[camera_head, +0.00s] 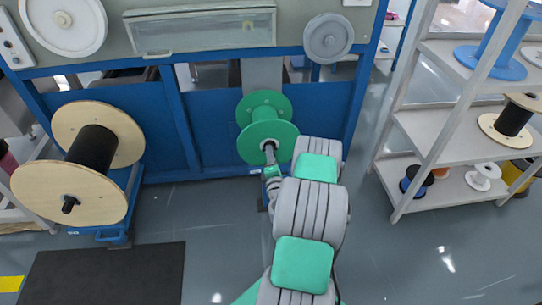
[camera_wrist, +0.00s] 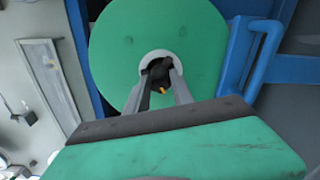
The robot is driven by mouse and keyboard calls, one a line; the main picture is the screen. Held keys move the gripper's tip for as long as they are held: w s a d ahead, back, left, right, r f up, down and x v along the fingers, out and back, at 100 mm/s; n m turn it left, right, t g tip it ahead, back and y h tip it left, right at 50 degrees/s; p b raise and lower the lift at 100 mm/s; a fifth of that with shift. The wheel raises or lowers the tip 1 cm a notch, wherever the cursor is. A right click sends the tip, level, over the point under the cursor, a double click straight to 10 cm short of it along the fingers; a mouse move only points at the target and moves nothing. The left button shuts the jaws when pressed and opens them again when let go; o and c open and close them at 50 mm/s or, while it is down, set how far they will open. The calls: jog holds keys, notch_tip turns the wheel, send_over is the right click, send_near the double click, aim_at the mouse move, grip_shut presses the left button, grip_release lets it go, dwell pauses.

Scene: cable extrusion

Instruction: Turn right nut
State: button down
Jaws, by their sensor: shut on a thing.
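A green spool (camera_head: 267,127) is mounted at the front of the blue machine, and its flange fills the upper middle of the wrist view (camera_wrist: 120,50). A dark nut (camera_wrist: 160,75) sits at the spool's hub, inside a white ring (camera_wrist: 147,60). My gripper (camera_wrist: 162,88) reaches to the hub with a finger on either side of the nut and is shut on it. In the head view my gripper (camera_head: 269,152) meets the spool's centre, and the nut is too small to make out there. A small orange spot shows between the fingers.
A large wooden spool with black cable (camera_head: 92,155) stands at the left. The blue machine frame (camera_head: 205,145) runs behind both spools. A shelf rack (camera_head: 450,135) with several spools stands at the right. A blue handle (camera_wrist: 262,55) is close to the green spool's right side.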

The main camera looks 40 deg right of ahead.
jog(key=c, duration=1.1)
grip_release()
jog(key=b+v, duration=0.1)
jog(key=v, duration=0.6)
jog(key=shift+s+a, duration=0.2)
jog(key=shift+s, duration=0.15)
